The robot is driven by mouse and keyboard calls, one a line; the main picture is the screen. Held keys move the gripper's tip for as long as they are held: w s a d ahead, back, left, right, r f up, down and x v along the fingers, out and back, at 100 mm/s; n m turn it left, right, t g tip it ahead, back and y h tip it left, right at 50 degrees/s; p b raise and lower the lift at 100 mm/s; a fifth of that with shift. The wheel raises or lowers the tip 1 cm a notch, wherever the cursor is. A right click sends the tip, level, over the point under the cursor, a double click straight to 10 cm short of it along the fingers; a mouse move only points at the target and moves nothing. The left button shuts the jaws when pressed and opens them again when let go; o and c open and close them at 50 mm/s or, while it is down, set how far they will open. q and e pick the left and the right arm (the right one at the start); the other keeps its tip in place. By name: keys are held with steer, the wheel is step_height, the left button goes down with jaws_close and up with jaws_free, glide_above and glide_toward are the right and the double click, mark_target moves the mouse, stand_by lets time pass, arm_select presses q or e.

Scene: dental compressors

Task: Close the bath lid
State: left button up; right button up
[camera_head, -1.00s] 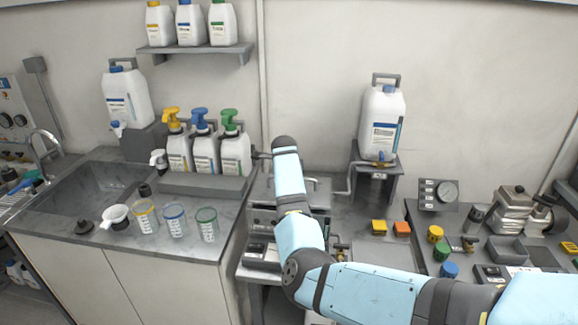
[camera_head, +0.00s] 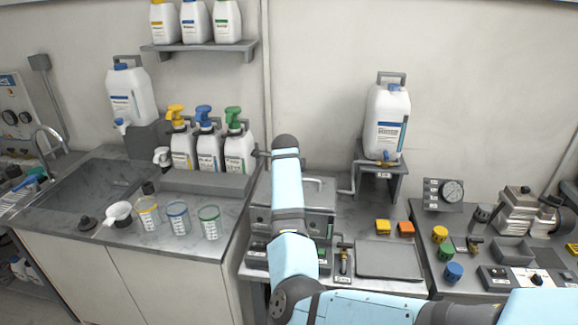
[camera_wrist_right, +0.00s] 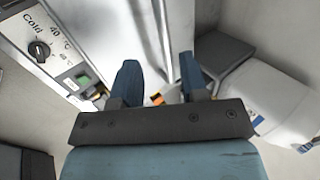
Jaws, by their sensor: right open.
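The bath, a grey metal box (camera_head: 318,222), stands on the bench in the middle of the head view. A bar handle (camera_head: 312,181) shows on its top. My right arm crosses in front and hides much of the box, so I cannot tell how far the lid is open. The right wrist view shows a panel (camera_wrist_right: 58,50) with a dial, beside a shiny metal surface (camera_wrist_right: 143,35). My right gripper (camera_wrist_right: 158,82) is open, its two blue fingers apart near that metal surface. Contact is unclear. My left gripper is out of view.
A white jug (camera_head: 386,125) stands on a grey stand (camera_head: 393,183) right of the bath. A flat grey tray (camera_head: 390,260) lies front right. Yellow and orange blocks (camera_head: 383,227) sit behind it. Pump bottles (camera_head: 208,152) and the sink (camera_head: 85,190) are left.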

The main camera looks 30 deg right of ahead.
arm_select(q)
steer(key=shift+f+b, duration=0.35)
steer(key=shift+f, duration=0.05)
arm_select(e)
steer(key=v, duration=0.8)
steer(key=shift+r, duration=0.25)
